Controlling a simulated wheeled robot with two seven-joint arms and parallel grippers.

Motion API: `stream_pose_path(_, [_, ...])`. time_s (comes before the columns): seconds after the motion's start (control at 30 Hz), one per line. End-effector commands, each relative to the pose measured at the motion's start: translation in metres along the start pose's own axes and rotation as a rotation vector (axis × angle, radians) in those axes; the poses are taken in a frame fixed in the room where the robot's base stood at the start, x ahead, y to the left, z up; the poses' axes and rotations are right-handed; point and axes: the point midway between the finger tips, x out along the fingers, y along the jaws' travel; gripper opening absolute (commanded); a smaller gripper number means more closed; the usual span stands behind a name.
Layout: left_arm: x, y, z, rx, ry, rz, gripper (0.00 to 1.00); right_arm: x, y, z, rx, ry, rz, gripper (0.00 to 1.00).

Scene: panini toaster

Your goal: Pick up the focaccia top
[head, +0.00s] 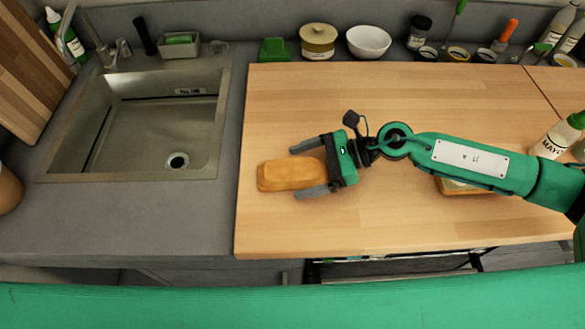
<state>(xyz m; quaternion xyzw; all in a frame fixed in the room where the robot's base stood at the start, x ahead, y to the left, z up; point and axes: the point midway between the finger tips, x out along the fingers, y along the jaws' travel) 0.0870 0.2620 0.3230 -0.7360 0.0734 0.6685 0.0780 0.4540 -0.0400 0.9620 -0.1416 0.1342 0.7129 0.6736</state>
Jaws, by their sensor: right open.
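In the head view a golden-brown focaccia piece (285,176), which looks like the focaccia top, lies on the left part of the wooden board. My right gripper (303,168) comes in from the right with its fingers pointing left. It is open, with one finger on the far side and one on the near side of the bread's right end. I cannot tell whether the fingers touch the bread. Another bread-like piece (455,187) shows partly under my right forearm, which hides most of it. My left gripper is not in view.
The wooden board (330,228) is mostly clear around the bread. A sink (150,120) lies to the left. A lidded jar (318,41), a white bowl (368,42) and several small containers stand along the back. A mayo bottle (556,140) stands at the right.

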Motion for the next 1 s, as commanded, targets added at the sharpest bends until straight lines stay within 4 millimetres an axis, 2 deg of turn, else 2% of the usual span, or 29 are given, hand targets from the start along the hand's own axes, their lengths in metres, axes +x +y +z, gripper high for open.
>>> stream_pose_path(0.07, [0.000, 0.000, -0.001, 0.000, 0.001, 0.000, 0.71, 0.000, 0.000, 0.000, 0.000, 0.000, 0.000, 0.90])
stream_pose_path(0.2, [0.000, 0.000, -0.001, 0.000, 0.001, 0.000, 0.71, 0.000, 0.000, 0.000, 0.000, 0.000, 0.000, 0.62])
stream_pose_path(0.3, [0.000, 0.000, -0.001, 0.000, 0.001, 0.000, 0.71, 0.000, 0.000, 0.000, 0.000, 0.000, 0.000, 0.45])
stream_pose_path(0.63, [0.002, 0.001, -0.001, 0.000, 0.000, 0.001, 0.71, -0.003, 0.000, 0.007, -0.003, -0.001, 0.000, 0.45])
stream_pose_path(1.0, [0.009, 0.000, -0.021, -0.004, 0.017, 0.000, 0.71, -0.029, 0.000, 0.070, -0.008, -0.001, -0.001, 0.45])
